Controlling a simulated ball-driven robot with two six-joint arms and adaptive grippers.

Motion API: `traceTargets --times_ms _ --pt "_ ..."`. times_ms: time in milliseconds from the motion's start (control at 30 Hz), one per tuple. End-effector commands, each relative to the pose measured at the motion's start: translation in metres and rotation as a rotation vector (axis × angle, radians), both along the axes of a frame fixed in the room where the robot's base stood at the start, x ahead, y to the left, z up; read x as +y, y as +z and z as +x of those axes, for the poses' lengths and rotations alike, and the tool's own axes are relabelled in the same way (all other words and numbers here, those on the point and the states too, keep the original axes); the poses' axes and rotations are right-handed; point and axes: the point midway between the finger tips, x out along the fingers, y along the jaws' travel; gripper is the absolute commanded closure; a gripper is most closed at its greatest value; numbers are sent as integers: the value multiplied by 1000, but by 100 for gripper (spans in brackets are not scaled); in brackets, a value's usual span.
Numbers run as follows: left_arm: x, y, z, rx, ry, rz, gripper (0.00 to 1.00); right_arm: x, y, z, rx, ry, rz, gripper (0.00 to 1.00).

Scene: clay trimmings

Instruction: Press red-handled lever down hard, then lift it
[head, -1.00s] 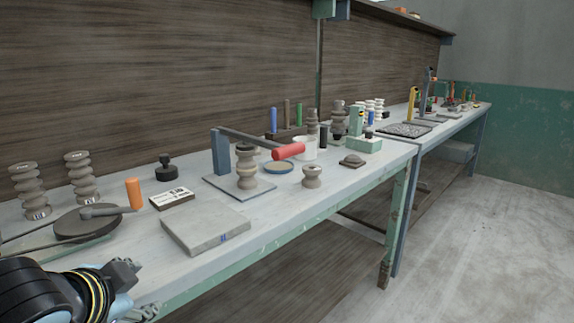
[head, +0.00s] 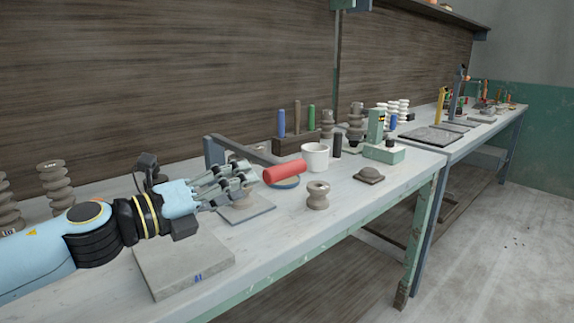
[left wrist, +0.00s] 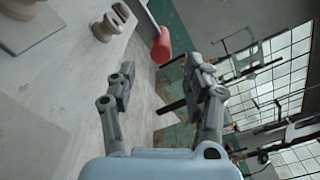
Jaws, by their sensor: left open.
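The red handle (head: 286,171) is on the end of a dark lever arm (head: 236,147), which runs from a blue post (head: 211,152) on a base plate (head: 252,215). The handle also shows in the left wrist view (left wrist: 161,46), beyond the fingertips and apart from them. My left gripper (head: 243,179) is open with nothing between its fingers, just left of the handle. It covers most of the clay piece on the plate. In the left wrist view its two fingers (left wrist: 161,76) stand apart. My right gripper is not in view.
A grey slab (head: 183,266) lies below my left arm. A small clay spool (head: 318,195), a white cup (head: 315,157), a blue-rimmed dish (head: 287,183) and a dark clay lump (head: 369,175) stand near the handle.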

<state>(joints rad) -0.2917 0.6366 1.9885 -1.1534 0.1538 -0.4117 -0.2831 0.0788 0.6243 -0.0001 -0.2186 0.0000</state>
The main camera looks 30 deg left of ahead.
Motion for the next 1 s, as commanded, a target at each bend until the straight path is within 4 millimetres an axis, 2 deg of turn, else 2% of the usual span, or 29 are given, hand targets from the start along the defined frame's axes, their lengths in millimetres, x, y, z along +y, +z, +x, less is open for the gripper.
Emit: traceTargets --times_ms 33,167,200,333,500,667,933,1000 --pt "-1 6 5 -3 5 -7 49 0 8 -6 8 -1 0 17" --pt "-11 8 23 0 3 -11 49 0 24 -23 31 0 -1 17" --pt "-13 7 32 -3 6 -12 49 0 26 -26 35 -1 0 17" --pt "-24 5 58 0 5 -12 49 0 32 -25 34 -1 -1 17" --pt "-34 2 82 1 3 -10 49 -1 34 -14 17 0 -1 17" --pt "-39 1 92 3 3 -9 49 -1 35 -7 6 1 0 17" --pt "-40 1 94 3 2 -8 49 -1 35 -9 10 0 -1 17" --pt "-40 1 94 3 2 -8 55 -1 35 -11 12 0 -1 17"
